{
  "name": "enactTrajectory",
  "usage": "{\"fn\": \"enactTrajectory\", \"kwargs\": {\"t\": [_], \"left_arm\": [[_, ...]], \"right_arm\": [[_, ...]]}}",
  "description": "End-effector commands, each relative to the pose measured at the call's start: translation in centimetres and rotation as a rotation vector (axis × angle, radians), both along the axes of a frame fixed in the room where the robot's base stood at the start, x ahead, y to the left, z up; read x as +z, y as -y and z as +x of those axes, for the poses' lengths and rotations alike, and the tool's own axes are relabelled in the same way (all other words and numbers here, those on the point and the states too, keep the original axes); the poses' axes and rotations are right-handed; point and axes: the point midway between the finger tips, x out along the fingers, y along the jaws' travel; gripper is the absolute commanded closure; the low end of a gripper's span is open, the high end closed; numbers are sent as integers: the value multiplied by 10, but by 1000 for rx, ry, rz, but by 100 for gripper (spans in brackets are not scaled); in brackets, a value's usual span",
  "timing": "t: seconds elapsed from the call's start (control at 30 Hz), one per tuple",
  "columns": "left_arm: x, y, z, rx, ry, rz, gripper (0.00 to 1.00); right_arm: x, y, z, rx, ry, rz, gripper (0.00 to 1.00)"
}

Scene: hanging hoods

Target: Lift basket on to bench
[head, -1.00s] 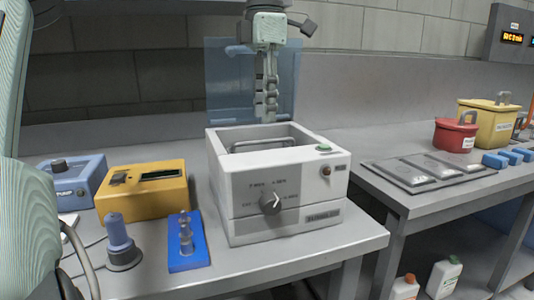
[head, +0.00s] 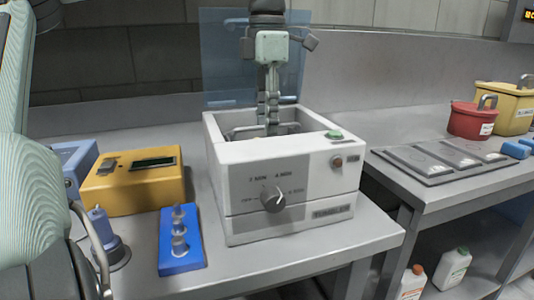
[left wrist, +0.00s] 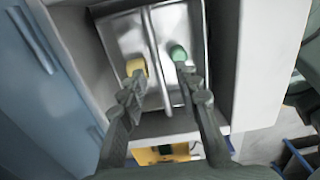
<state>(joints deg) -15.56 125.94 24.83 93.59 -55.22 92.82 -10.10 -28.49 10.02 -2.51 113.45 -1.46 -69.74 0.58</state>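A metal basket sits inside the open basin of a white machine (head: 285,185) on the grey bench (head: 330,245). Its handle bar (head: 245,131) shows just below the rim in the head view. My left gripper (head: 272,127) points down into the basin, fingertips near the handle. In the left wrist view my left gripper (left wrist: 160,82) is open, its fingers on either side of the handle bar (left wrist: 152,50), with gaps showing. A yellow item (left wrist: 136,67) and a green item (left wrist: 179,53) lie in the metal basket (left wrist: 115,35). My right gripper is not in view.
Left of the machine stand a yellow box (head: 135,185), a blue rack (head: 182,240) and a blue-grey device on a round base (head: 103,235). A clear blue panel (head: 225,60) stands behind. The second bench holds grey trays (head: 440,160) and a red pot (head: 470,120).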

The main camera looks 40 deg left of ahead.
Motion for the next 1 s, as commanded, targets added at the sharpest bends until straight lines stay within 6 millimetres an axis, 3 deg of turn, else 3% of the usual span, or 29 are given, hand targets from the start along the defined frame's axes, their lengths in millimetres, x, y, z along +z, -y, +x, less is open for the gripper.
{"fn": "enactTrajectory", "kwargs": {"t": [0.3,0.6,1.0], "left_arm": [[-8,0,0,0,1,0,68],[-7,0,0,0,1,0,100],[-6,0,0,0,2,0,100]], "right_arm": [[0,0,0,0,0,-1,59],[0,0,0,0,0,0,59],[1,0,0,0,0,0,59]]}}
